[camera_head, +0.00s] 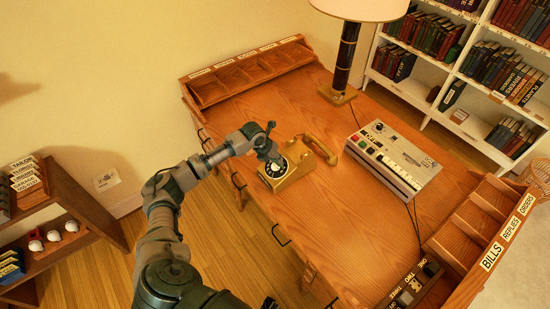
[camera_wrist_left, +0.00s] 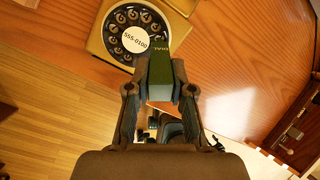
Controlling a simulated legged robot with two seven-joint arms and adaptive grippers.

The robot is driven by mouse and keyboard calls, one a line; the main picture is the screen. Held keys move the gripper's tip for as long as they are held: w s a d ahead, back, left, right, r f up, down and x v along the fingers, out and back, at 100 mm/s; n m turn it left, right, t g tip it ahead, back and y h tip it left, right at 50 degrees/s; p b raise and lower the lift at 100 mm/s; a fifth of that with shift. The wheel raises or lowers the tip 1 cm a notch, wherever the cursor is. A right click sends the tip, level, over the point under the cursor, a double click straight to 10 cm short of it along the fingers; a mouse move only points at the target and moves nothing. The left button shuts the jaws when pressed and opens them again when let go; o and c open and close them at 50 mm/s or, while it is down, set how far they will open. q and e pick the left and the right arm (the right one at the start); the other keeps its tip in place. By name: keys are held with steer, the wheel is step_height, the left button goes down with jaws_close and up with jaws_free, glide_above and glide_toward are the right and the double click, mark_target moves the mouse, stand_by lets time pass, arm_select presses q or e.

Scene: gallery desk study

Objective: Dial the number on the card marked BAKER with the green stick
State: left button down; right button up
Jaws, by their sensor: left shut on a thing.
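The brass-coloured telephone (camera_head: 298,173) stands on the wooden desk near its left edge. Its black dial (camera_head: 273,169) has a white centre; in the wrist view the dial (camera_wrist_left: 112,38) shows numbered holes and reads 555-0100 in the middle. My left gripper (camera_head: 271,152) is over the dial side of the telephone. In the wrist view the left gripper (camera_wrist_left: 160,92) is shut on the green stick (camera_wrist_left: 160,72), whose far end overlaps the dial's lower edge. I cannot tell whether it touches. A card marked BAKER is not readable in either view. My right gripper is not in view.
A beige machine (camera_head: 395,158) with keys stands right of the telephone, and a lamp (camera_head: 345,60) behind. Pigeonhole racks (camera_head: 250,72) line the back and the right (camera_head: 480,222). A low shelf (camera_head: 75,245) at left holds labelled cards (camera_head: 28,174).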

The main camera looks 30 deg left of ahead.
arm_select(q)
steer(key=shift+p, duration=0.4)
stand_by(0.3)
steer(key=shift+f, duration=0.2)
steer(key=shift+w+d+f, duration=0.1)
steer(key=shift+w+f, duration=0.05)
steer(key=shift+f, duration=0.15)
steer(key=shift+f, duration=0.1)
stand_by(0.4)
